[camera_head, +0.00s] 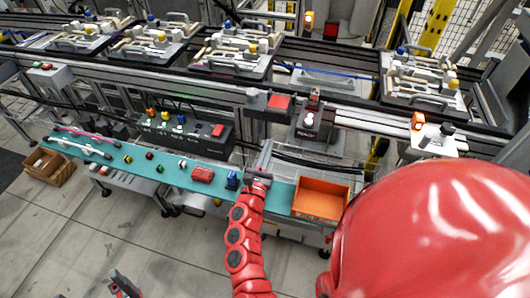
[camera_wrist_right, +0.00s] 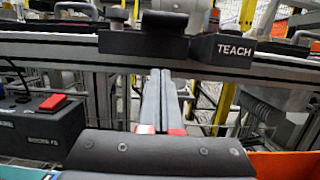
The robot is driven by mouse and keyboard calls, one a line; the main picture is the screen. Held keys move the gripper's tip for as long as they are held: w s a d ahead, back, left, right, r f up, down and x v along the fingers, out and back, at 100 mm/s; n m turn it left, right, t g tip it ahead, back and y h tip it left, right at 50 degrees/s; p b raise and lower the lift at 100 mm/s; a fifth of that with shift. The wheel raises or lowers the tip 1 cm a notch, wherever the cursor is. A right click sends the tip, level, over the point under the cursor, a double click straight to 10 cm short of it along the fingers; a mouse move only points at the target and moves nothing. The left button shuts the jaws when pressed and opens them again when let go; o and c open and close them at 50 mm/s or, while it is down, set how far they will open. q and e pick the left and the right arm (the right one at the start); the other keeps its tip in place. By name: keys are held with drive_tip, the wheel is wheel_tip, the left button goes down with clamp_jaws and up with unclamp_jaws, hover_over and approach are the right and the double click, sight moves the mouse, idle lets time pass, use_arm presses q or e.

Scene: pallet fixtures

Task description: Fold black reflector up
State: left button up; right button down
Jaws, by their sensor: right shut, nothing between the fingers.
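My right gripper (camera_head: 266,146) is at the end of the red arm in the middle of the head view, above the teal shelf. In the right wrist view its two long grey fingers (camera_wrist_right: 166,75) lie together, shut and empty. They point at the rail; a black block (camera_wrist_right: 145,42) with a dark rounded part above it appears just beyond the tips, with no clear contact. I cannot tell for certain which dark part is the black reflector. A dark grey and red piece (camera_head: 122,285) at the bottom left may be my left gripper; its fingers are unclear.
A black box marked TEACH (camera_wrist_right: 232,50) sits on the rail to the right. An orange bin (camera_head: 320,198) stands right of my right gripper on the teal shelf (camera_head: 110,150). A black button box (camera_head: 186,132) is to the left. Loaded pallets (camera_head: 232,68) stand behind the rail.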

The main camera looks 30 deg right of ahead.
sight(276, 122)
drive_tip(key=x, duration=0.1)
drive_tip(key=p+x, duration=0.1)
drive_tip(key=x, duration=0.3)
drive_tip(key=shift+w+d+r+p, duration=0.1)
drive_tip(key=shift+r+p, duration=0.2)
drive_tip(key=shift+r, duration=0.15)
wheel_tip(276, 122, up, 3)
drive_tip(key=shift+r+p, duration=0.1)
drive_tip(key=shift+p, duration=0.55)
